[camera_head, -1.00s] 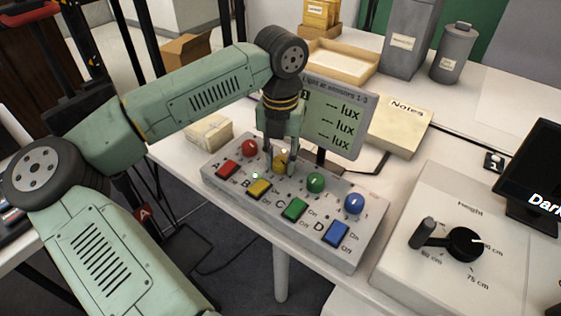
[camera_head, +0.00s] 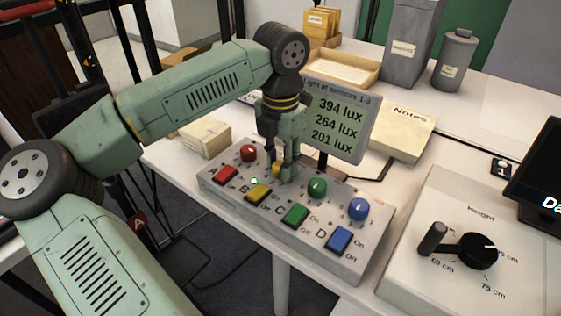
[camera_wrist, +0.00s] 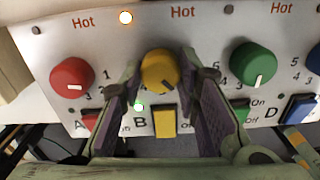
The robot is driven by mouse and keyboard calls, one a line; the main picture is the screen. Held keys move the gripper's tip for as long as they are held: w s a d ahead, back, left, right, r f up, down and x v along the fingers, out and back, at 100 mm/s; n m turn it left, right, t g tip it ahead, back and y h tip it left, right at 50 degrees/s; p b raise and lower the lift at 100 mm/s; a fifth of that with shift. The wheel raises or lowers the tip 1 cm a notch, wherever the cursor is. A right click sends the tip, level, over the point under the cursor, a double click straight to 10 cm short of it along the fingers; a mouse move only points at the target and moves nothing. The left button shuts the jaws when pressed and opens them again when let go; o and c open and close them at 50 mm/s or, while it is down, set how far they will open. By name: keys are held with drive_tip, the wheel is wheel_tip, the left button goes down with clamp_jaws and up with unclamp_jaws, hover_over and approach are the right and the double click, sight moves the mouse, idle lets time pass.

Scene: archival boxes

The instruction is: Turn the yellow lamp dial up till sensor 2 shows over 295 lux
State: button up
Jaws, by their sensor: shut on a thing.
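The yellow dial (camera_wrist: 159,71) sits above the yellow B switch (camera_wrist: 165,122) on the grey control panel (camera_wrist: 214,20). My gripper (camera_wrist: 160,84) is shut on the yellow dial, with a finger on each side of it. In the head view my gripper (camera_head: 281,172) comes down from above and hides most of the dial. A green light glows beside the B switch. The light sensor display (camera_head: 340,119) behind the panel reads 394, 264 and 201 lux from top to bottom; the middle line is 264 lux.
Red (camera_head: 249,153), green (camera_head: 317,188) and blue (camera_head: 358,209) dials stand close on both sides, with their switches in front. A height control box (camera_head: 453,205) is at the right. A Notes box (camera_head: 402,134) lies behind.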

drive_tip(key=o, duration=1.2)
drive_tip(key=shift+c, duration=0.2)
drive_tip(key=shift+r, duration=0.1)
wheel_tip(320, 180, up, 12)
